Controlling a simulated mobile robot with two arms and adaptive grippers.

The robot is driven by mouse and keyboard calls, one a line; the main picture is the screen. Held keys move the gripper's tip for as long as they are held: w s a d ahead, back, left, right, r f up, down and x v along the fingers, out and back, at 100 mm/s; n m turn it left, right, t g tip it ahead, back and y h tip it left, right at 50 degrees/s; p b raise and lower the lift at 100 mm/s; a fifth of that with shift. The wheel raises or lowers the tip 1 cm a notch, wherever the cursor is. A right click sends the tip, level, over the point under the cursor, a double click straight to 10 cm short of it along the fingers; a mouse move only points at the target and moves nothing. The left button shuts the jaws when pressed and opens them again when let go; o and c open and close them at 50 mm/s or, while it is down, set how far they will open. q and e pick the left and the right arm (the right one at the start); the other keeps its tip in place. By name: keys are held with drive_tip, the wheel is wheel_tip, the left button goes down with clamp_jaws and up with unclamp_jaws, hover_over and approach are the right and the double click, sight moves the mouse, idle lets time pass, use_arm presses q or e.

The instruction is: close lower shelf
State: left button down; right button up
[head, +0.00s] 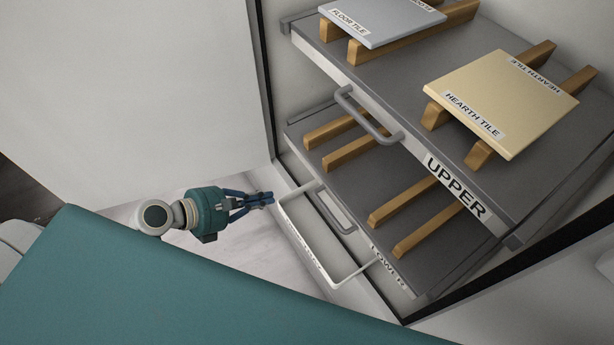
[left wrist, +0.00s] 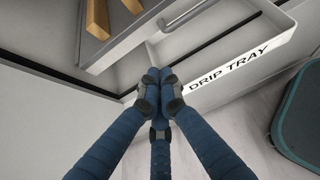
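The lower shelf (head: 345,187) is a dark grey slab with a light front edge, a LOWER label and a grey bar handle (head: 335,210). Bare wooden rails lie on it. How far it stands out is hard to tell. My left gripper (head: 270,199) is left of the shelf's front, beside the corner of a white drip tray. In the left wrist view its blue fingers (left wrist: 158,76) meet at the tips, with nothing visible between them. Whether they touch the tray is unclear. My right gripper is out of view.
The upper shelf (head: 395,165) overhangs the lower one and carries a floor tile (head: 380,22) and a hearth tile (head: 505,95) on rails. The white drip tray (head: 303,245) juts out below the lower handle. A pale wall panel (head: 130,90) stands at left.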

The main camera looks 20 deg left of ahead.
sight(320, 175)
use_arm(q)
drive_tip(key=w+d+f, duration=0.1)
drive_tip(key=w+d, duration=0.1)
drive_tip(key=w, duration=0.1)
drive_tip(key=w+d+f, duration=0.1)
drive_tip(key=w+d, duration=0.2)
drive_tip(key=w+d+f, duration=0.1)
drive_tip(key=w+d, duration=0.1)
drive_tip(key=w, duration=0.1)
drive_tip(key=shift+w+d+p, duration=0.1)
drive_tip(key=shift+d+p, duration=0.2)
drive_tip(key=shift+d, duration=0.1)
drive_tip(key=shift+w+d, duration=0.3)
drive_tip(key=shift+w, duration=0.05)
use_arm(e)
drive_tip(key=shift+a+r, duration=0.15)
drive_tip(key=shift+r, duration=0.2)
